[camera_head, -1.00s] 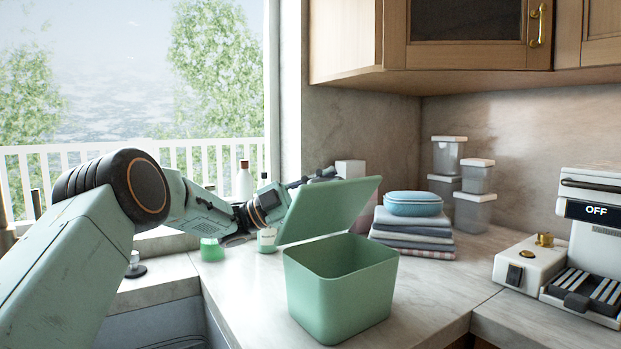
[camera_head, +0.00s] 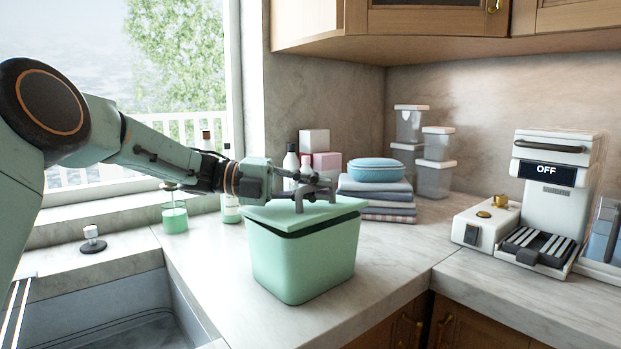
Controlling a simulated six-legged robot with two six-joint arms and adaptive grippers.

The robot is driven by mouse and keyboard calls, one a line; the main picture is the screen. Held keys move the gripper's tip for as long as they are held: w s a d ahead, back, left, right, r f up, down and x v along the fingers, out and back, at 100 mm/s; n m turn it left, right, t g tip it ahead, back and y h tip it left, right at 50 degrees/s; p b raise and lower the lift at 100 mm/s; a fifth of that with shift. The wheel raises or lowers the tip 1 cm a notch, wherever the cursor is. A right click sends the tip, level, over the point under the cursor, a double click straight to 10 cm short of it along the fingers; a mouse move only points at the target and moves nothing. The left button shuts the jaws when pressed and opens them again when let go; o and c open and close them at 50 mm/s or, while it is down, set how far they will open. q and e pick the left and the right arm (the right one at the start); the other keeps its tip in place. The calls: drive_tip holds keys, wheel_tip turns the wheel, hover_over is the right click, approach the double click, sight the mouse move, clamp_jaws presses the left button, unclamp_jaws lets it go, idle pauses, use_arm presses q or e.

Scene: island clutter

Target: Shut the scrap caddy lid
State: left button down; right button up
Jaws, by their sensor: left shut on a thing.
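The green scrap caddy (camera_head: 305,262) stands on the marble counter. Its green lid (camera_head: 272,216) is down over the opening and lies almost flat. A thin dark gap shows under its edge on the right side. My left gripper (camera_head: 314,197) reaches in from the left over the lid, with its dark fingers at the lid's top. It is shut on the lid, though the exact contact is hard to make out. My right gripper is not in view.
A sink (camera_head: 125,325) lies at the lower left, with a green soap bottle (camera_head: 175,217) beside it. Folded cloths (camera_head: 375,202) and clear containers (camera_head: 434,178) stand behind the caddy. A white coffee machine (camera_head: 556,200) is at the right. The counter right of the caddy is free.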

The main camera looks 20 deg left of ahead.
use_arm(q)
drive_tip(key=shift+d+f+m+y, duration=0.15)
drive_tip(key=shift+f+m+y, duration=0.15)
drive_tip(key=shift+f, duration=0.25)
drive_tip(key=c, duration=1.7)
unclamp_jaws()
drive_tip(key=shift+o, duration=0.2)
drive_tip(key=shift+s+a+r, duration=0.1)
drive_tip(key=shift+a, duration=0.15)
drive_tip(key=v, duration=1.1)
drive_tip(key=shift+s+a, duration=0.1)
drive_tip(key=shift+a, duration=0.2)
